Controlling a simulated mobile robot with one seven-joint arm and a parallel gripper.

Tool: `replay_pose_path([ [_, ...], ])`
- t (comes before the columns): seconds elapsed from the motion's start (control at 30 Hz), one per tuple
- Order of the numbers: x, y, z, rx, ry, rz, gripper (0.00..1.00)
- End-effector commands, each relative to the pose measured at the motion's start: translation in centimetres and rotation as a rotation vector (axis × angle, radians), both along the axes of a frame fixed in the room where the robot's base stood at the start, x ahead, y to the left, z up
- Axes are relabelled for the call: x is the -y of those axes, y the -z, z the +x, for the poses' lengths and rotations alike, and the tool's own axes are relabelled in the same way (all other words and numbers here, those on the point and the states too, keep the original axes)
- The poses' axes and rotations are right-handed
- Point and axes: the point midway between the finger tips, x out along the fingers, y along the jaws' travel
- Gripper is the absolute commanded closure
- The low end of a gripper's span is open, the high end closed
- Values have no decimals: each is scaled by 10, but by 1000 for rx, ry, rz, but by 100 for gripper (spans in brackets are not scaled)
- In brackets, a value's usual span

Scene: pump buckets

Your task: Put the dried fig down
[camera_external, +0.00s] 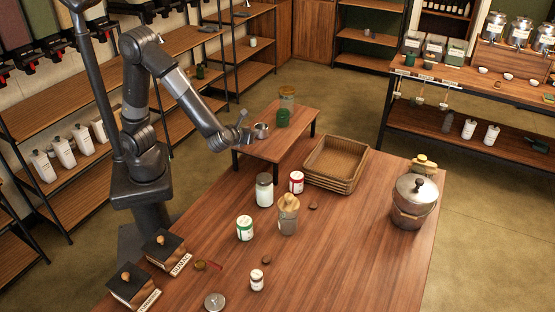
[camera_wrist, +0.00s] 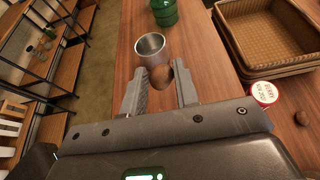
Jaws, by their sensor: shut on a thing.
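The dried fig (camera_wrist: 160,78) is a brown, rounded lump held between the fingertips of my gripper (camera_wrist: 160,76) in the wrist view. My gripper is shut on it. A metal cup (camera_wrist: 150,46) stands just beyond the fig on the small raised wooden table (camera_external: 268,150). In the external view my gripper (camera_external: 243,133) is over the left side of this table, left of the metal cup (camera_external: 261,131). The fig cannot be made out there. Similar brown lumps lie on the large table (camera_external: 350,260), one (camera_external: 313,205) near the jars and another (camera_external: 266,259) nearer the front.
A green canister (camera_external: 283,117) stands behind the cup. A wicker basket stack (camera_external: 336,163) is at the right. Several jars, including a white one (camera_external: 264,190), and a lidded bucket (camera_external: 413,202) stand on the large table. Its front right is clear.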

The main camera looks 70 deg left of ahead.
Motion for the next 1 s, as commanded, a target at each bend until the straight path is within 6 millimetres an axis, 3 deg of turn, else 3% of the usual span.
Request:
replay_pose_path([
  [0.1,-20,16,17,-2,-3,2,93],
  [0.3,-37,30,34,-2,2,0,93],
  [0.7,-39,70,35,-3,3,1,93],
  [1.0,-39,72,36,-1,3,-1,93],
])
